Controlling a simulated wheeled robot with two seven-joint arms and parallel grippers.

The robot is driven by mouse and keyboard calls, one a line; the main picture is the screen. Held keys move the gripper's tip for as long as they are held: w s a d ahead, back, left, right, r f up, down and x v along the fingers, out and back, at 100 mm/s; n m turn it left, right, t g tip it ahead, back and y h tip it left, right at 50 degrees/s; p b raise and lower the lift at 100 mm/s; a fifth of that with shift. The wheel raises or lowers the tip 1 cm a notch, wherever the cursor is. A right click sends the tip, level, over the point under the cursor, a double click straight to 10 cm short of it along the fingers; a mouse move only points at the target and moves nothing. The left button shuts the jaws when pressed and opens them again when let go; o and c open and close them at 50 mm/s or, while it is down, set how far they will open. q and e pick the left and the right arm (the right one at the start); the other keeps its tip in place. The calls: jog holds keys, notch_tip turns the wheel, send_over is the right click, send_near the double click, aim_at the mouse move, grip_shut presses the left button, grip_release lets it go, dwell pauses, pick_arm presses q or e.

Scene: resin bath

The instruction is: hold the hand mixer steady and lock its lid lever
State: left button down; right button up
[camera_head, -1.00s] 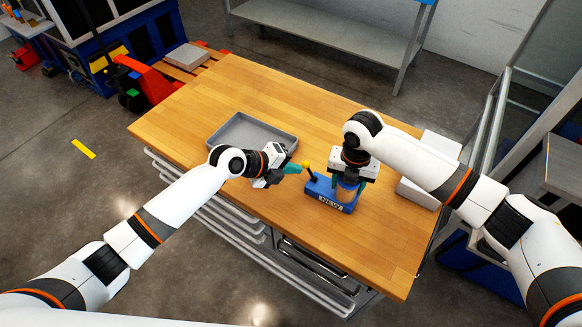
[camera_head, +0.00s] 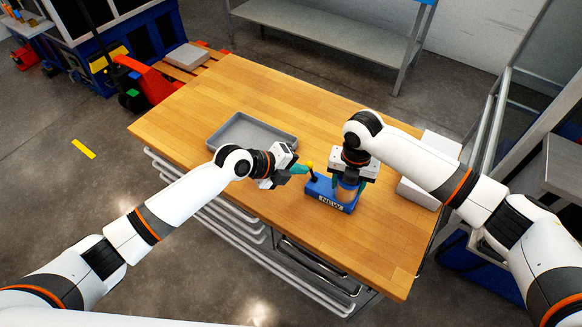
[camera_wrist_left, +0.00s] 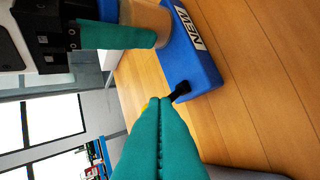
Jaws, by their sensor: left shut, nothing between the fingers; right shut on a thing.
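The hand mixer stands upright on the wooden table, with a blue base (camera_head: 332,194) marked NEW and a tan round body above it. Its lid lever is a dark rod with a yellow knob (camera_head: 310,165), at the base's left side. My right gripper (camera_head: 350,181) is shut around the mixer's body from above and hides much of it. My left gripper (camera_head: 305,169) is shut and empty, its teal fingertips right at the knob. In the left wrist view the closed fingers (camera_wrist_left: 158,103) cover most of the knob; I cannot tell whether they touch it.
A grey tray (camera_head: 211,146) lies on the table to the left, behind my left gripper. White boxes (camera_head: 419,194) stand at the table's right edge, behind my right arm. The front of the wooden table (camera_head: 270,205) is clear.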

pick_arm(q)
jog(key=d, duration=0.1)
jog(key=s+d, duration=0.1)
jog(key=d, duration=0.1)
jog(key=shift+s+r, duration=0.25)
jog(key=shift+s, duration=0.05)
jog(key=shift+r, duration=0.1)
dwell(1.3)
jog(key=shift+r, duration=0.7)
